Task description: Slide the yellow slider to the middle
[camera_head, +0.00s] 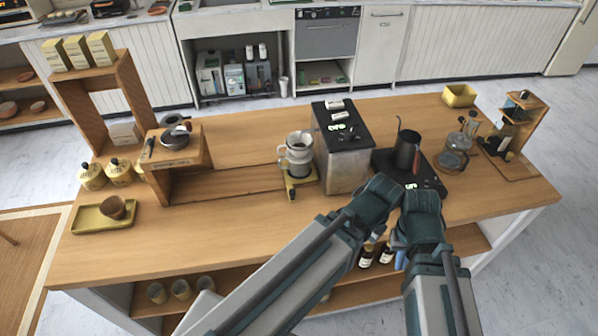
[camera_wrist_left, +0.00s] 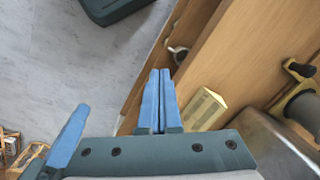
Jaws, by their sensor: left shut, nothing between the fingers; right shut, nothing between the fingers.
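The yellow slider (camera_head: 289,189) has a dark knob at its front and sits beneath the coffee dripper (camera_head: 297,152), at the right end of the slot in the counter, left of the steel machine. It also shows at the right edge of the left wrist view (camera_wrist_left: 299,70). My left gripper (camera_wrist_left: 160,75) is shut and empty beside the counter's edge, apart from the slider. My right gripper (camera_head: 400,260) is low in front of the counter, right of the slider. Its fingers are mostly hidden behind my arms; it is shut and empty.
A steel machine (camera_head: 347,170) stands right of the slider. A dark kettle (camera_head: 407,150) and glass pot (camera_head: 454,155) are farther right. A wooden stand (camera_head: 183,155) is at the slot's left end. Bottles (camera_head: 366,255) are on the lower shelf. The counter's front left (camera_head: 190,235) is clear.

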